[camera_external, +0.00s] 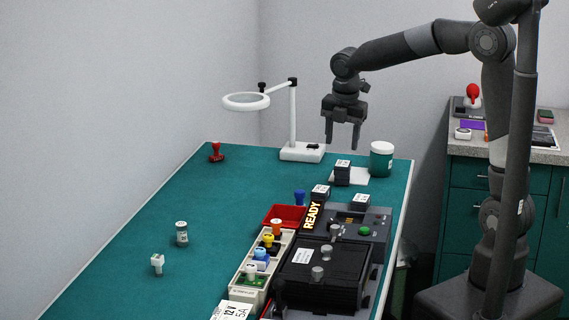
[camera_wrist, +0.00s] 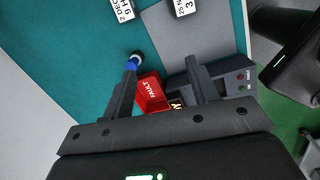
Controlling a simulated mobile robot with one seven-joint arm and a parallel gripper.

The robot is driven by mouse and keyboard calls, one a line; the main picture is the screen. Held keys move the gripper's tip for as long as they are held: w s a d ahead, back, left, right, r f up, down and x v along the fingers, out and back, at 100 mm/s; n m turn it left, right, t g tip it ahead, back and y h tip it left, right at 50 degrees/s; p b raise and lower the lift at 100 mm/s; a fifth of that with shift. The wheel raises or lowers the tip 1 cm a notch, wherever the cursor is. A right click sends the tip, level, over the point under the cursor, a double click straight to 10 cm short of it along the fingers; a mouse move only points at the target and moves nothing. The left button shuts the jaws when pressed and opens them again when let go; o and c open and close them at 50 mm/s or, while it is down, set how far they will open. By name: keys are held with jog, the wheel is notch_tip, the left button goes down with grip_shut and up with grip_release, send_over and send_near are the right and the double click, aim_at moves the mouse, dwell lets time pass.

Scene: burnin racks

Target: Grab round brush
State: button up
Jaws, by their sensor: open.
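My gripper (camera_external: 342,144) hangs above the far end of the green table, pointing down, open and empty. In the wrist view its two fingers (camera_wrist: 161,66) stand wide apart with nothing between them. I cannot tell for certain which thing is the round brush. A small blue knobbed item (camera_external: 300,197) stands beside the red bin (camera_external: 279,215), lower than my gripper. In the wrist view the blue item (camera_wrist: 140,62) is partly hidden behind the left fingertip. Several small knobbed items, including a yellow one (camera_external: 268,240), stand in a pale tray (camera_external: 240,291).
A black device (camera_external: 323,278) fills the near right. A red stamp (camera_external: 216,153) and small jar (camera_external: 182,234) stand left, where the table is mostly clear.

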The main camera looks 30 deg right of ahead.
aim_at(300, 191)
jog(key=w+a+f+n, duration=0.1)
jog(key=a+f+n, duration=0.1)
jog(key=a+n, duration=0.1)
jog(key=w+a+f+n+g, duration=0.1)
jog(key=w+a+f+n, duration=0.1)
jog(key=a+n, duration=0.1)
jog(key=w+a+f+n, duration=0.2)
jog(key=a+f+n, duration=0.1)
jog(key=shift+w+g, duration=0.2)
jog(key=shift+g, duration=0.1)
notch_tip(300, 191, down, 5)
jog(key=shift+f, duration=0.15)
jog(key=shift+w+f, duration=0.2)
jog(key=shift+f, duration=2.55)
jog(key=c, duration=1.1)
